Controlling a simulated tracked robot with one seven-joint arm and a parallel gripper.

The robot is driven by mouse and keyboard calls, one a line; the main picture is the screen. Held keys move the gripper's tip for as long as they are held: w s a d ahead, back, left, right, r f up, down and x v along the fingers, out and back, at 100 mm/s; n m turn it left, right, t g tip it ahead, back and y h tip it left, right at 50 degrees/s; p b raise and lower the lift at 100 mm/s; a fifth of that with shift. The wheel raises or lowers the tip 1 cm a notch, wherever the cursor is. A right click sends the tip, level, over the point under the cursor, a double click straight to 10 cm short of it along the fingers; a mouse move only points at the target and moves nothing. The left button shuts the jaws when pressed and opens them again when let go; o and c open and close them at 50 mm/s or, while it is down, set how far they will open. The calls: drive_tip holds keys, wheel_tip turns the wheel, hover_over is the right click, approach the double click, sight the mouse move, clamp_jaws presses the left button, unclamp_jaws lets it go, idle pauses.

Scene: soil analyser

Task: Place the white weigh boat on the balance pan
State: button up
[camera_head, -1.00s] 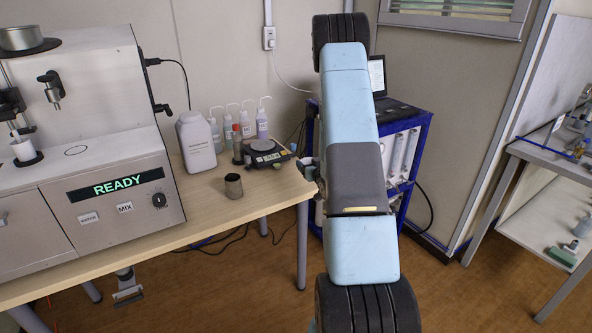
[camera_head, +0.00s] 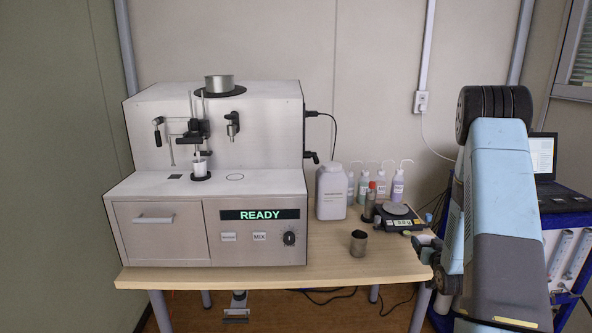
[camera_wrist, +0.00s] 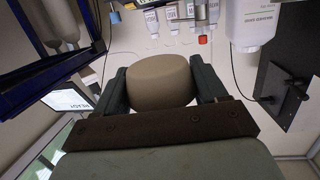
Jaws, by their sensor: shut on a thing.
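The black balance (camera_head: 404,222) stands on the table's right part. Its round grey pan (camera_head: 395,208) looks empty. My gripper (camera_head: 428,252) is beside the table's right edge, to the right of and lower than the balance in the head view. In the wrist view my gripper (camera_wrist: 162,88) is shut on a round, beige-looking vessel (camera_wrist: 160,80), with a finger on each side. It may be the white weigh boat in shade; I cannot tell for sure. In the head view the held thing is not clearly visible.
A dark metal can (camera_head: 358,243) stands in front of the balance. A white jar (camera_head: 331,192) and several wash bottles (camera_head: 398,186) stand left of and behind it. The analyser (camera_head: 210,220) fills the table's left. A blue trolley (camera_head: 585,222) with a laptop (camera_head: 543,160) is at the right.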

drive_tip(key=shift+n+y, duration=0.7)
drive_tip(key=shift+y, duration=0.2)
drive_tip(key=a+f, duration=0.1)
drive_tip(key=a, duration=0.5)
drive_tip(key=w+a+f, duration=0.1)
drive_tip(key=a, duration=0.6)
drive_tip(key=a+f, duration=0.2)
drive_tip(key=a, duration=0.4)
drive_tip(key=shift+w+a+f, duration=0.1)
drive_tip(key=shift+w+a, duration=0.05)
drive_tip(key=shift+w, duration=0.1)
drive_tip(key=shift+s+a+f, duration=0.1)
drive_tip(key=shift+a+f, duration=0.05)
drive_tip(key=shift+a, duration=0.5)
drive_tip(key=s+d+r+h, duration=0.1)
drive_tip(key=d+r, duration=0.1)
drive_tip(key=d, duration=0.8)
drive_tip(key=s+d+r+m, duration=0.1)
drive_tip(key=s+d+r, duration=0.1)
drive_tip(key=d, duration=0.8)
drive_tip(key=s+d+r+h, duration=0.1)
drive_tip(key=s+d+r, duration=0.1)
drive_tip(key=d, duration=0.8)
drive_tip(key=shift+r+m+h, duration=0.25)
drive_tip(key=shift+m+h, duration=0.05)
drive_tip(key=shift+m, duration=0.1)
